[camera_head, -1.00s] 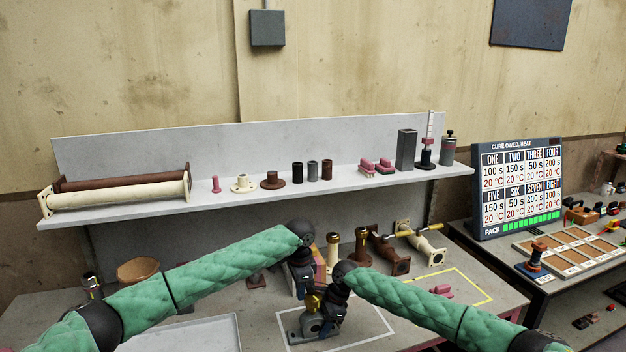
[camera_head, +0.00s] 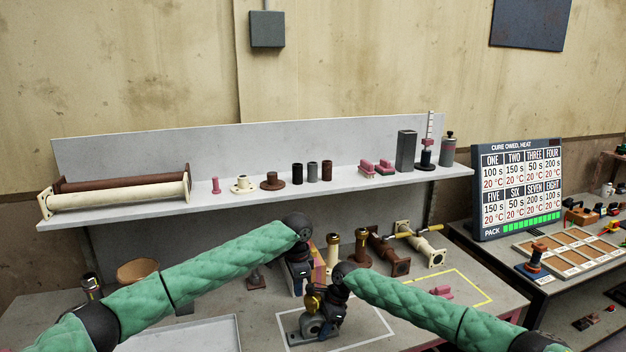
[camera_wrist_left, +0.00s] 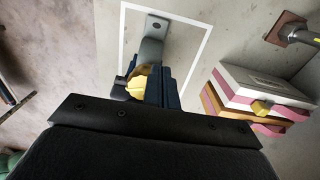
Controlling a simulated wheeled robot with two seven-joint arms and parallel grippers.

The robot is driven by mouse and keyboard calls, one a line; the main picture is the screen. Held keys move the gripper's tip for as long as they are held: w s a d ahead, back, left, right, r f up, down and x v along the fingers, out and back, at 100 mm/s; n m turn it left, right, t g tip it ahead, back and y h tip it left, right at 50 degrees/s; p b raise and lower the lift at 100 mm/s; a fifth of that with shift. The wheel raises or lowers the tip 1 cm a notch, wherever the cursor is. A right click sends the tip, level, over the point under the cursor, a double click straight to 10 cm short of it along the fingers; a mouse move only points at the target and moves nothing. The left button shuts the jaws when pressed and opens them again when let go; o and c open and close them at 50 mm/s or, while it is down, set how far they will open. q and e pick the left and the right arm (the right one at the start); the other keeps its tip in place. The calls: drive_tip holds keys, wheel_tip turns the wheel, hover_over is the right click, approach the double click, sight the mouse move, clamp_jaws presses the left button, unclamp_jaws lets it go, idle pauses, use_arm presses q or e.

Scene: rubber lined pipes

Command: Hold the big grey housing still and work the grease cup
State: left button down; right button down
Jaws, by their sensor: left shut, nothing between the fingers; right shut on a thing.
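The big grey housing (camera_head: 318,326) stands on the bench inside a white outlined rectangle, with its foot flat on the top. A brass-yellow grease cup (camera_head: 313,301) sits at its upper part; yellow also shows in the left wrist view (camera_wrist_left: 145,80), partly hidden by dark fingers. My right gripper (camera_head: 328,302) is low over the housing's right side and shut on it; the contact is mostly hidden. My left gripper (camera_head: 299,288) points down just above and behind the cup, shut and empty. The housing's grey foot (camera_wrist_left: 153,42) shows in the left wrist view.
A stacked pink, white and orange block (camera_wrist_left: 260,95) lies close to the right in the left wrist view. Brass and brown pipe pieces (camera_head: 362,248) stand behind my right arm. A grey tray (camera_head: 205,334) lies front left. The shelf (camera_head: 250,195) runs above the back.

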use_arm(q)
wheel_tip(320, 180, up, 4)
drive_tip(key=shift+r, duration=0.15)
idle(0.3)
use_arm(e)
drive_tip(key=c, duration=0.7)
unclamp_jaws()
drive_tip(key=shift+o, duration=0.2)
